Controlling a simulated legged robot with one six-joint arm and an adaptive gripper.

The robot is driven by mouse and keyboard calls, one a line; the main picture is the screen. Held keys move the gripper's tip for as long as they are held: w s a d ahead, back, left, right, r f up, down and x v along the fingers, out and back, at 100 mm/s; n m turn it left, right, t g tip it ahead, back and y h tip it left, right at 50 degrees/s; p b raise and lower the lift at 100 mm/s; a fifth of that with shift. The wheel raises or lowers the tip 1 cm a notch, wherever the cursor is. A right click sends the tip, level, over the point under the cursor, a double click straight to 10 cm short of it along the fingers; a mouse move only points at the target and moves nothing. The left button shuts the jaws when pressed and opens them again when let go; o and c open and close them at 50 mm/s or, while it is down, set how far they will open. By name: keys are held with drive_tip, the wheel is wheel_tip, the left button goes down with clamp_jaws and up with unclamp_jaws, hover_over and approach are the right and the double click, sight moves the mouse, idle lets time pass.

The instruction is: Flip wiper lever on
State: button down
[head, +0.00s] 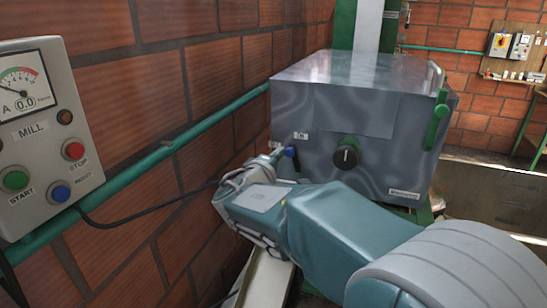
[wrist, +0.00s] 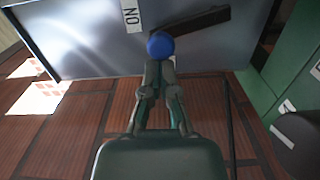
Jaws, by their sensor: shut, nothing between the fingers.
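The wiper lever is a dark bar with a blue ball end (head: 290,151), on the front of a grey metal box (head: 400,158). In the wrist view, the blue ball (wrist: 160,45) is right at my fingertips, and the dark bar (wrist: 205,28) runs from it to the upper right. A white ON label (wrist: 130,15) is beside the ball. My gripper (head: 277,154) is shut and empty, just left of the ball in the head view; it also shows in the wrist view (wrist: 160,68). I cannot tell whether the fingertips touch the ball.
A black round knob (head: 346,153) is right of the lever. A green handle (head: 437,122) is on the box's right side. A MILL control panel (head: 38,130) hangs on the brick wall at left. A green pipe (head: 165,150) runs along that wall, close to my gripper.

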drive_tip(key=shift+s+d+r+m, duration=0.15)
drive_tip(key=shift+d+r+m, duration=0.05)
drive_tip(key=shift+d+m, duration=0.15)
drive_tip(key=shift+d, duration=0.2)
drive_tip(key=shift+a, duration=0.1)
idle(0.4)
